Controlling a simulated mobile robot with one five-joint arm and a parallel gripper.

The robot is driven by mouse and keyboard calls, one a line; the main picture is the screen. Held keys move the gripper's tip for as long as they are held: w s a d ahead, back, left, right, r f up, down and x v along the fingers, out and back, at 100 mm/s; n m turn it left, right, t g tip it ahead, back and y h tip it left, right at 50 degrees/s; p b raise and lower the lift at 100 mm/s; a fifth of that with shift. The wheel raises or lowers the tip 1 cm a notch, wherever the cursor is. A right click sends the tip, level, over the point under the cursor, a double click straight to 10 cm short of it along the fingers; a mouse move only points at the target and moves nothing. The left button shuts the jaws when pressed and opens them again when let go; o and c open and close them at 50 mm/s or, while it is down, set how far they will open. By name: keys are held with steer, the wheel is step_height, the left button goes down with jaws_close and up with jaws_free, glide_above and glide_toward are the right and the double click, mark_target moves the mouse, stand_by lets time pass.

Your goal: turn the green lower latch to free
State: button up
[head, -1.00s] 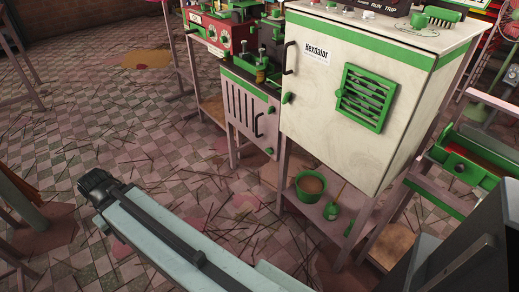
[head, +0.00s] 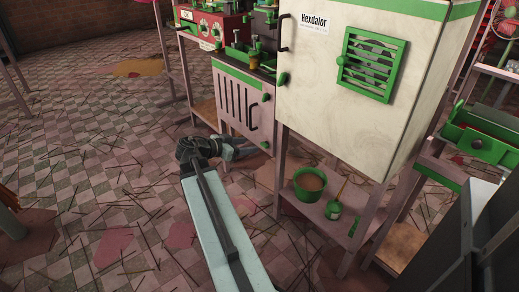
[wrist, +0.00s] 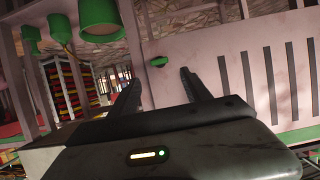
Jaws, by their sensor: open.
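The green lower latch (head: 265,145) sits at the lower right of the pinkish slotted door (head: 232,100) in the head view. In the wrist view, which looks upside down, it shows as a small green knob (wrist: 158,61) on the panel's edge. My gripper (wrist: 160,78) is open and empty, with the latch seen between and beyond its two dark fingers. They look apart from it, though the exact gap is unclear. In the head view my gripper (head: 245,151) reaches right toward the door's lower corner, partly hidden behind my arm.
Another green latch (head: 266,97) and a dark handle (head: 253,118) are higher on the door. The white Hexdalor cabinet (head: 335,95) stands to the right. A green pot (head: 309,184) and a green bottle (head: 333,209) stand on the shelf below.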

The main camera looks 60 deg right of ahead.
mark_target(264, 144)
steer(key=b+x, duration=0.2)
steer(key=x, duration=0.4)
steer(key=shift+f, duration=0.25)
steer(key=shift+s+d+f, duration=0.1)
steer(key=shift+s+d, duration=0.1)
steer(key=shift+d, duration=0.3)
jaws_close()
